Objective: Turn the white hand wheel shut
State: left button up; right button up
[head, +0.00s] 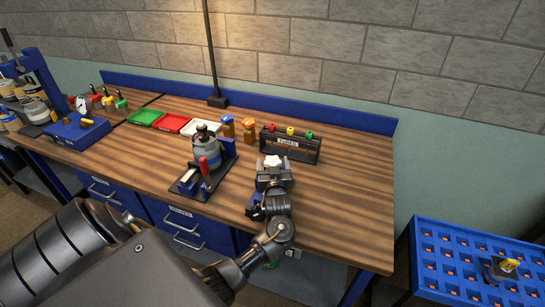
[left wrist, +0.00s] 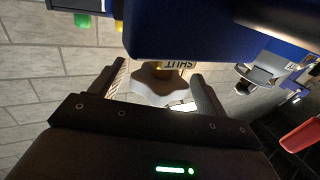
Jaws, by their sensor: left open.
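The white hand wheel (head: 273,160) shows small in the head view, at the front of the dark rack labelled TUBES (head: 290,145). In the left wrist view the lobed wheel (left wrist: 157,88) lies between the two fingers, with gaps visible at its sides; I cannot tell whether either finger touches it. A label reading SHUT (left wrist: 179,65), upside down, is beside the wheel. My left gripper (head: 273,171) is open around the wheel, and its fingers (left wrist: 157,78) show in the left wrist view. It hides part of the wheel's surroundings in the head view. My right gripper is not in view.
A black-based stand with a grey can (head: 205,153) is left of my gripper. Green (head: 145,117), red (head: 172,122) and white (head: 200,130) trays lie behind it. A blue perforated rack (head: 440,250) stands at lower right. The bench's right part (head: 350,190) is clear.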

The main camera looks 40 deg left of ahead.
pick_arm(q)
jog(key=shift+x, duration=0.85)
jog(key=shift+w+a, duration=0.2)
jog(key=shift+w, duration=0.05)
jog(key=c, duration=1)
jog(key=shift+o, duration=0.2)
jog(key=shift+d+m+t+h+p, duration=0.1)
jog(key=shift+m+t+h+p, duration=0.2)
jog(key=shift+m+t+h, duration=0.7)
jog(key=o, duration=1)
jog(key=shift+c, duration=0.2)
